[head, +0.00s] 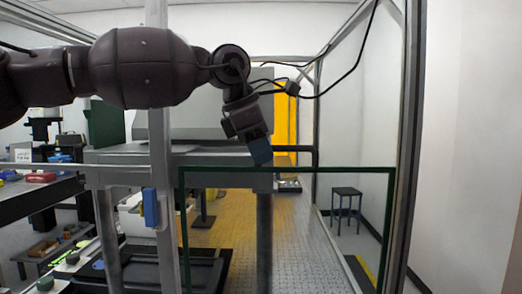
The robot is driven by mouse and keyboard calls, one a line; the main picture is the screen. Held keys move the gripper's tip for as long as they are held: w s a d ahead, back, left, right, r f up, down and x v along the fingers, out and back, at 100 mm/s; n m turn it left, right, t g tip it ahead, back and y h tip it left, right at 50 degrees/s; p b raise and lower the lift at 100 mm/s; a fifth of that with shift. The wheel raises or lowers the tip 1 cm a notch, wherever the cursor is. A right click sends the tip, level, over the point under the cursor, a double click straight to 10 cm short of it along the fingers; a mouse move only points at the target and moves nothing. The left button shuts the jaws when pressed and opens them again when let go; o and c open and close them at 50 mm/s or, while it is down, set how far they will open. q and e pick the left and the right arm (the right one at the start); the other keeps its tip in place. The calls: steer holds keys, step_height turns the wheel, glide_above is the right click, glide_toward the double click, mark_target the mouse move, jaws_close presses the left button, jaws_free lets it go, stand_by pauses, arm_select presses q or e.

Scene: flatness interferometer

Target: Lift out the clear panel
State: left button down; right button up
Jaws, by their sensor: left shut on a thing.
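The clear panel (330,170) is a see-through sheet with a dark green border. It stands upright in the lower middle, in front of the machine, and its lower edge is cut off by the picture. My left arm reaches in from the upper left, and my left gripper (261,158) points down at the panel's top edge, left of its middle. Its blue-grey fingers are shut on that edge. I cannot tell whether the panel's lower part sits in anything. My right gripper is out of view.
Grey metal posts stand left (162,220) and right (407,150) of the panel. Behind it is a grey machine table (215,157). A cable hangs at the upper right. A dark stool (346,192) stands by the right wall. A workbench with small parts is at the left.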

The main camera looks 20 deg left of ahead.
arm_select(q)
steer(key=shift+r, duration=0.4)
steer(key=shift+r+p, duration=0.95)
steer(key=shift+r, duration=0.25)
steer(key=shift+r+p, duration=0.65)
steer(key=shift+r, duration=0.6)
steer(key=shift+r+p, duration=0.45)
steer(key=shift+r, duration=3.55)
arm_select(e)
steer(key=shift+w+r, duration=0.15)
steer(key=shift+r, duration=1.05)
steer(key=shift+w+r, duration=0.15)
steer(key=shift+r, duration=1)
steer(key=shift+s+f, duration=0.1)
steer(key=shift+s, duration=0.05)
